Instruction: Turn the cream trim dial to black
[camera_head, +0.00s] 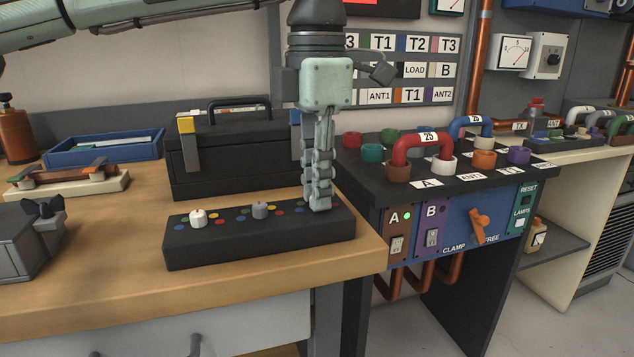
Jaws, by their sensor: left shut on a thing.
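A low black dial box (215,248) lies near the front edge of the wooden bench. A cream-white dial (198,217) stands at its left, with small coloured dots around it. A grey dial (260,210) stands in the middle, also among coloured dots. My left gripper (320,203) points straight down at the right end of the box, its fingers closed together around something there. The fingers hide what they hold, which seems to be a third dial; its colour and pointing do not show. My right gripper is not in view.
A black toolbox (225,150) stands right behind the dial box. A blue tray (103,147) and a grey vise-like block (30,235) are at left. To the right, a patch panel (365,172) carries red and blue U-links. Bench in front of the box is clear.

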